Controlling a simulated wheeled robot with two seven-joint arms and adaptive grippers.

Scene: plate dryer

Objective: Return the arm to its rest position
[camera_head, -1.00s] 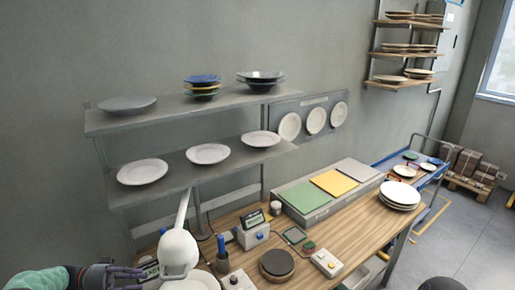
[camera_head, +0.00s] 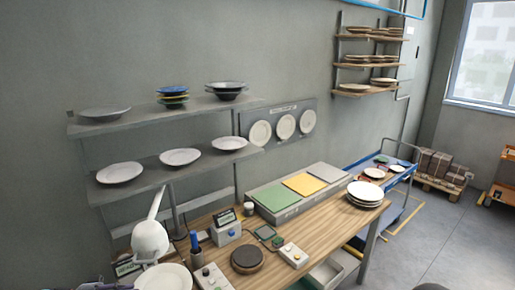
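Only a dark sliver of my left gripper (camera_head: 108,286) shows at the bottom left edge, beside the white plate (camera_head: 163,279) at the front of the wooden workbench (camera_head: 325,218). Its fingers are mostly cut off, so I cannot tell whether it is open or shut. My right gripper is not in view. A small dark rounded shape shows at the bottom edge right of centre, and I cannot tell which part it is.
A white lamp (camera_head: 150,240) stands close to the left gripper. Control boxes and a dark round turntable (camera_head: 247,259) are on the bench. Plates sit on two grey shelves (camera_head: 160,115) above. Stacked plates (camera_head: 365,193) are at the bench's right end.

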